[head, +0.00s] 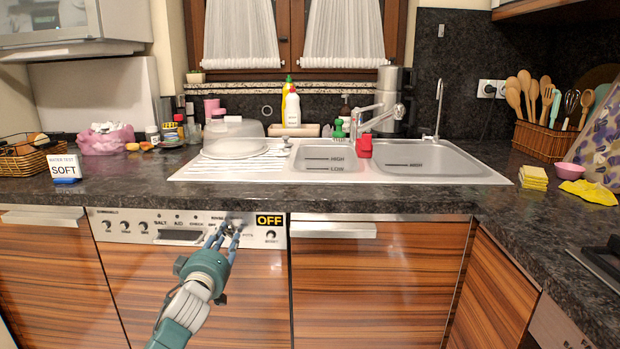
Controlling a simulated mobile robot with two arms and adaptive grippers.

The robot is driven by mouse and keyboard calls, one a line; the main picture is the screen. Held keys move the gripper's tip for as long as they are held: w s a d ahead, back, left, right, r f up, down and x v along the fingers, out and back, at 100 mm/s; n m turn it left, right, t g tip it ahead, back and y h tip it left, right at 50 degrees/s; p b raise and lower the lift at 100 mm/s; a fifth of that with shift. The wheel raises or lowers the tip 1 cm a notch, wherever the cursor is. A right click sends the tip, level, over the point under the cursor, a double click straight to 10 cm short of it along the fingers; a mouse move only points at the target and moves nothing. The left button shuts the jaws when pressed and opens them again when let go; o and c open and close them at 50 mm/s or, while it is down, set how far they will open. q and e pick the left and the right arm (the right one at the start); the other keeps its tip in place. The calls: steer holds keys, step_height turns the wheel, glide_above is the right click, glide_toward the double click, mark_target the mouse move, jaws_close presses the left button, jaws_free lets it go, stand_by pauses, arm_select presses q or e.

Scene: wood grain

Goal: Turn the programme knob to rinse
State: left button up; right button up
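The dishwasher's control panel (188,238) is a pale metal strip below the counter, above a wood-grain door. A dark knob (230,229) shows on its right part, partly hidden by my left gripper (226,232). The gripper's two blue-grey fingers are apart, one on each side of the knob. I cannot tell whether they touch it. The lettering around this knob is too small and covered to read, so its setting is unclear. My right gripper is not in view.
Several smaller knobs (124,225) sit on the panel's left, and another knob (271,236) sits under the OFF sign. The counter (330,202) overhangs just above. A drawer handle (333,230) is to the right. A SOFT sign (65,168) stands on the counter.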

arm_select(q)
jaws_close()
steer(key=shift+f, duration=0.1)
steer(key=m, duration=0.2)
steer(key=m+p, duration=0.1)
steer(key=m, duration=0.1)
steer(key=shift+s+f, duration=0.1)
steer(key=shift+f, duration=0.2)
steer(key=shift+o, duration=0.9)
jaws_free()
steer(key=shift+o, duration=0.2)
steer(key=shift+a, duration=0.15)
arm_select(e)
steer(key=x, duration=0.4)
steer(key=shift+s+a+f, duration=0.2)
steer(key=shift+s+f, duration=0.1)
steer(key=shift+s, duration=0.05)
arm_select(q)
steer(key=shift+r, duration=0.25)
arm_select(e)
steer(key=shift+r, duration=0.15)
